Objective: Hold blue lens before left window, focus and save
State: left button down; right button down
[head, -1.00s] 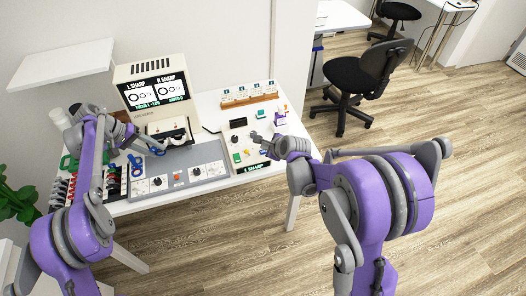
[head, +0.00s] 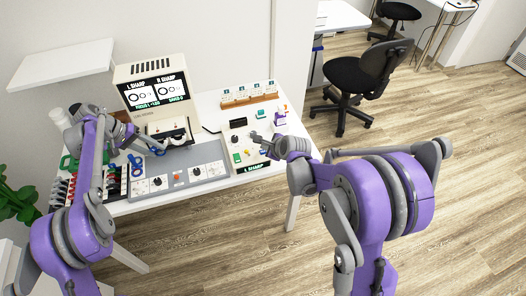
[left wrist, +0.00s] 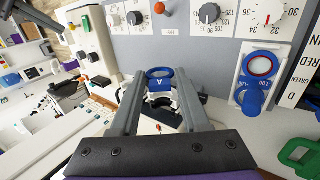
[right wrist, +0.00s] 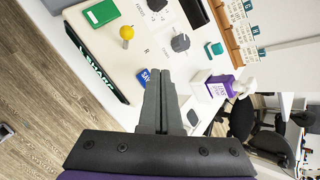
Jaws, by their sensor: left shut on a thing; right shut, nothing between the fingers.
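The eye tester (head: 140,112) stands at the back left; its screen (head: 157,93) reads L SHARP and R SHARP, with what looks like FOCUS L +1.00 and SAVED 0 below. My left gripper (head: 160,148) is shut on a blue lens (left wrist: 160,72) at the tester's front. Whether the lens covers the left window exactly, I cannot tell. My right gripper (head: 254,137) is shut and empty above the control box (head: 237,127). Its fingertips (right wrist: 162,75) are beside the blue SAVE button (right wrist: 142,77), partly hidden; contact is unclear.
The grey panel (head: 208,182) with dials lies along the table front. A wooden rack (head: 250,100) is behind.

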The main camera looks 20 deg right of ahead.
jog(key=shift+f, duration=0.2)
dwell(0.6)
jog(key=shift+f, duration=0.25)
jog(key=shift+f, duration=0.35)
dwell(0.5)
jog(key=shift+r, duration=0.8)
jog(key=shift+r, duration=2.5)
jog(key=v, duration=1.2)
